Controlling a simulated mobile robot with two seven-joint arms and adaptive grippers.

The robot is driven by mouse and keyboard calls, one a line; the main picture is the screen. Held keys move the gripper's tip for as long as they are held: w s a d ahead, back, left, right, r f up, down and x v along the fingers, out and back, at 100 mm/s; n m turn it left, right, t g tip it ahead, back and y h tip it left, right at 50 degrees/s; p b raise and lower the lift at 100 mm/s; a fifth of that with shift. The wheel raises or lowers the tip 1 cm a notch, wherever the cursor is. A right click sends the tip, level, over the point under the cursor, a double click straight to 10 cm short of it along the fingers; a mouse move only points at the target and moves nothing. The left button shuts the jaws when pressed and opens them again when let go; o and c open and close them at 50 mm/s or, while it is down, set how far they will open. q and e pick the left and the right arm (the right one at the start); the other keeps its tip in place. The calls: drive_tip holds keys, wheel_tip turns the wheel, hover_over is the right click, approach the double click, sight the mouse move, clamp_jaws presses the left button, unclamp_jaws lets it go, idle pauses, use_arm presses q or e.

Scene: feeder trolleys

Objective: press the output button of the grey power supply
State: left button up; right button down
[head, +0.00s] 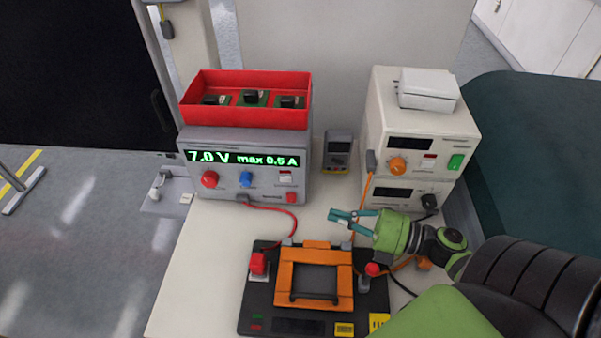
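The grey power supply (243,150) stands at the back left of the bench. Its green display reads 7.0 V max 0.5 A. Its front has a red knob (209,179), a blue knob (246,179), a small pale switch (286,177) and a small red button (291,197); their labels are too small to read. My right gripper (334,216) reaches in from the right, in front of and to the right of the supply, apart from it. My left gripper is out of view.
A red bin (246,118) with dark parts sits on the supply. A meter (338,150) stands beside it. Cream instruments (405,170) are stacked at the right. A black fixture with an orange frame (315,250) lies in front, with a red lead (292,222) to the supply.

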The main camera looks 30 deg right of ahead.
sight(286, 179)
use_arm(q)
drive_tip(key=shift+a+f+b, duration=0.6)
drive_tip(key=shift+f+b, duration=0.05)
use_arm(e)
drive_tip(key=w+a, duration=0.4)
drive_tip(key=w, duration=0.7)
drive_tip(key=shift+a, duration=0.15)
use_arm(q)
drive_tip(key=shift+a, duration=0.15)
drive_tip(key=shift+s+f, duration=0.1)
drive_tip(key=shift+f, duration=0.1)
use_arm(e)
drive_tip(key=shift+w+d+r, duration=0.1)
drive_tip(key=shift+w+d, duration=0.4)
drive_tip(key=shift+w, duration=0.05)
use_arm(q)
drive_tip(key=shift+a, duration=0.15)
